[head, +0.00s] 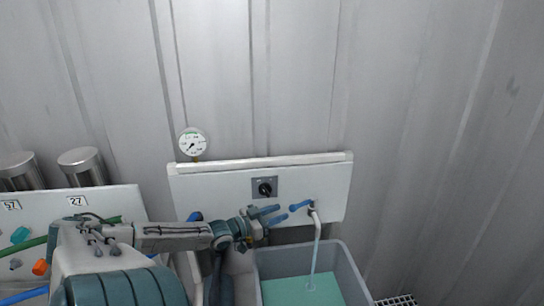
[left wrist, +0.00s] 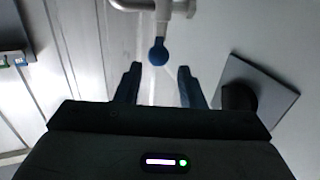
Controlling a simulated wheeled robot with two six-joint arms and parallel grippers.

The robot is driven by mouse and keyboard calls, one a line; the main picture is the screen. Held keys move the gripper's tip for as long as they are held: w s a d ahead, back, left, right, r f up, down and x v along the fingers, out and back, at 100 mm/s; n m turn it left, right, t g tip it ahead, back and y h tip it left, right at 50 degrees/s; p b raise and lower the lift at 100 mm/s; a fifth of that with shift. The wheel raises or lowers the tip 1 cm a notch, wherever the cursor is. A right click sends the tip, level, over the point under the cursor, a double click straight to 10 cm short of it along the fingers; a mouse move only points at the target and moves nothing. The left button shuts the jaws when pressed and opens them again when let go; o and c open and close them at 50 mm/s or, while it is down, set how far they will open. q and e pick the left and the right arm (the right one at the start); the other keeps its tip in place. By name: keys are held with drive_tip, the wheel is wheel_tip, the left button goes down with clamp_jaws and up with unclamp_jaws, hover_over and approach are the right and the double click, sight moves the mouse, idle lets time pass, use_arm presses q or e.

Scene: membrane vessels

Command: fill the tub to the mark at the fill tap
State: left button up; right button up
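The fill tap (head: 317,220) sticks out of a white wall panel, with a blue lever (head: 300,205) pointing left. A pale stream runs from its spout into the grey tub (head: 348,262) below, which holds teal liquid (head: 290,292); ripples show where it lands. I cannot make out the mark. My left gripper (head: 275,213) is open and empty, just left of the lever. In the left wrist view the lever's blue round end (left wrist: 158,52) is ahead of the gap between the open fingers (left wrist: 160,82), not gripped. My right gripper is not in view.
A black knob on a grey plate (head: 265,187) is close above my left gripper. A pressure gauge (head: 193,143) is above the panel's left end. Steel canisters (head: 82,165) and a board with numbered labels (head: 77,201) are at left. A grating (head: 397,301) is right of the tub.

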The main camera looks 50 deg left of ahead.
use_arm(q)
drive_tip(key=shift+s+a, duration=0.1)
drive_tip(key=shift+s, duration=0.6)
